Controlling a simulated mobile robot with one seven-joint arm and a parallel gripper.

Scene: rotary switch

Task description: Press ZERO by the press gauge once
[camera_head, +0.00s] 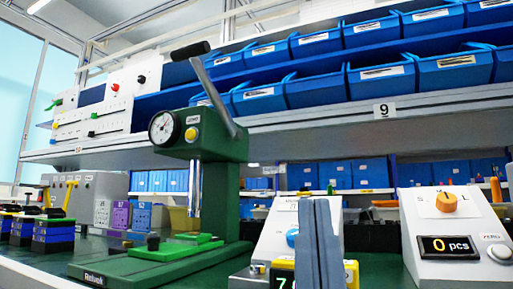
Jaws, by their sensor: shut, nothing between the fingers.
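The press (216,160) is a green bench press with a grey lever, standing left of centre on the bench. The round press gauge (161,127) with a white dial sits on the left of its head. A yellow button (191,134) sits just right of the gauge, under a small label (193,119) too small to read surely. My gripper (319,202) is the grey-blue upright pair of fingers at the bottom centre, shut and empty. It is right of and lower than the yellow button, clearly apart from it in the picture.
A white console (440,270) with an orange knob and a "0 pcs" display stands right. Another white unit (272,235) and a green-digit display (283,281) are partly hidden by my gripper. Blue bins (380,85) fill the shelf above. Blue-black blocks (53,235) stand far left.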

